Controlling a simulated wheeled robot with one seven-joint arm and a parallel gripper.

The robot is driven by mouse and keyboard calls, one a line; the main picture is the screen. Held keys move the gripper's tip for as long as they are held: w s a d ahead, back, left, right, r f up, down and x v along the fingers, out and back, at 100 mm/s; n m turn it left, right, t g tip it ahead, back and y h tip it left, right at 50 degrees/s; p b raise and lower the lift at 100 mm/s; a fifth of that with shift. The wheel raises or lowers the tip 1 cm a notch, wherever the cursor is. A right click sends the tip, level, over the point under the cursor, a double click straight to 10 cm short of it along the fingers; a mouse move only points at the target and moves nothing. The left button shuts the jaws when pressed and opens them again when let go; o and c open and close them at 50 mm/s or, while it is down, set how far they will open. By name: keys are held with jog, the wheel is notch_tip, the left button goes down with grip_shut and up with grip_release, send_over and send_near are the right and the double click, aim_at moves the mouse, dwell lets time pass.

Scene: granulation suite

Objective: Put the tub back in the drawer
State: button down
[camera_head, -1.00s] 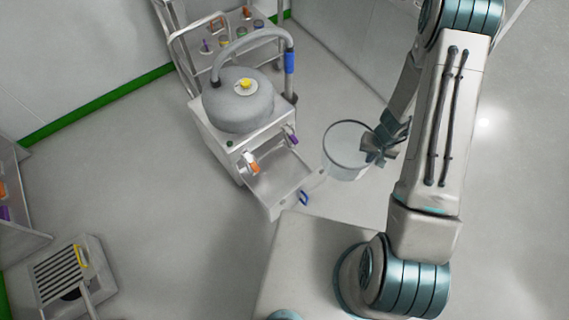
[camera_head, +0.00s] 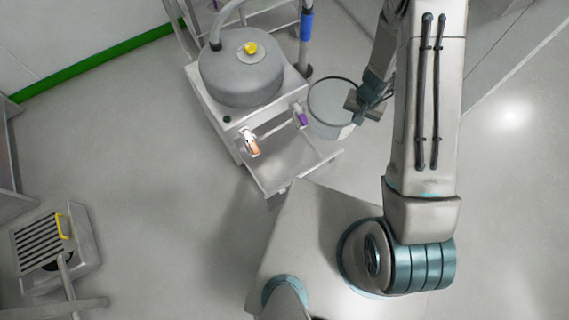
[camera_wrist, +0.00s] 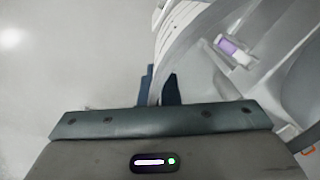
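The tub (camera_head: 330,103) is a round, light grey, open-topped container with a dark rim. It is held in the air at the right of the machine, close to the open drawer. My gripper (camera_head: 362,103) is shut on the tub's right side wall. In the wrist view, the tub's pale wall (camera_wrist: 180,45) runs up from between my dark fingers (camera_wrist: 160,88). The drawer (camera_head: 288,163) is pulled out from the front of the grey machine, and its tray looks empty. The tub's underside is hidden.
Orange (camera_head: 252,147) and purple (camera_head: 302,119) parts sit by the drawer. A slatted unit (camera_head: 40,243) stands at lower left. The floor right of the machine is clear.

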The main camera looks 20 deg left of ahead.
jog(key=s+a+f+b, duration=0.2)
jog(key=a+f+b, duration=0.5)
jog(key=b, duration=0.1)
jog(key=s+a+f+b, duration=0.3)
jog(key=a+f+b, duration=0.3)
jog(key=a+b, duration=0.2)
notch_tip(320, 180, down, 28)
jog(key=b, duration=0.9)
jog(key=shift+w+d, duration=0.1)
jog(key=shift+w, duration=0.05)
jog(key=shift+f+m, duration=0.1)
jog(key=shift+m, duration=0.2)
jog(key=c, duration=1.9)
grip_release()
jog(key=shift+o, duration=1.1)
